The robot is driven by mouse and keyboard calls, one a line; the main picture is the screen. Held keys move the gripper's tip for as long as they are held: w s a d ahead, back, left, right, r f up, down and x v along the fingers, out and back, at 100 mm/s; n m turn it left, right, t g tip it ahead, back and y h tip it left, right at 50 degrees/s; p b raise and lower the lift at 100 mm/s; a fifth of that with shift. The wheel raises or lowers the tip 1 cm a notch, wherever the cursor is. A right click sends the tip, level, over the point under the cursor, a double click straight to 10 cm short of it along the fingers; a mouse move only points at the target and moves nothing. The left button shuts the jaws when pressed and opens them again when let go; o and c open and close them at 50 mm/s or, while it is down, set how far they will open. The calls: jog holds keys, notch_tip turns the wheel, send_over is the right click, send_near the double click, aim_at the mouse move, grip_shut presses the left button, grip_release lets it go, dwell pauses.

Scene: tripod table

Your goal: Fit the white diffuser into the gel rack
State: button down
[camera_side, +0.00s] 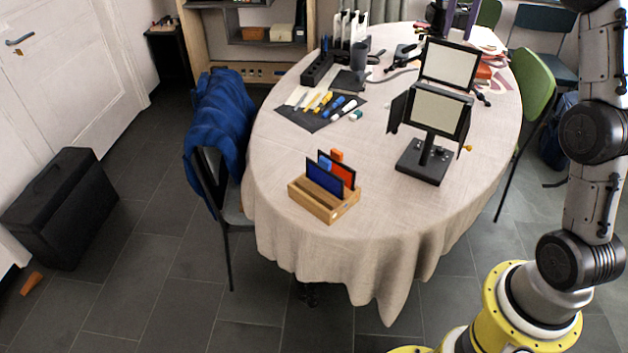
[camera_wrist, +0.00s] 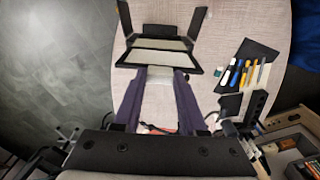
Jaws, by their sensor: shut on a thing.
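The white diffuser (camera_side: 449,65) is a pale panel in a thin black frame. My gripper (camera_side: 458,36) has purple fingers and is shut on its upper edge, holding it tilted in the air. In the wrist view the diffuser (camera_wrist: 157,58) lies across the tips of both fingers. The wooden gel rack (camera_side: 322,207) stands near the table's front left edge, well away from the diffuser. It holds a blue gel (camera_side: 325,178) and a red gel (camera_side: 340,170) upright, with bare wood in front. The fingertips' contact is partly hidden.
A black-framed lamp panel (camera_side: 435,112) on a stand, with side flaps, is just below the diffuser in the side view; I cannot tell the gap. A dark mat (camera_side: 318,112) with tools lies behind the rack. The tablecloth between rack and lamp is clear.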

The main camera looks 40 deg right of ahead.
jog(key=w+a+r+m, duration=0.1)
jog(key=w+a, duration=0.2)
jog(key=a, duration=0.8)
jog(key=w+a, duration=0.4)
jog(key=a, duration=0.6)
jog(key=w+a+r+m, duration=0.1)
jog(key=w+a, duration=0.2)
jog(key=a, duration=0.8)
notch_tip(320, 180, down, 30)
jog(key=shift+f, duration=0.35)
jog(key=shift+c, duration=2.3)
grip_release()
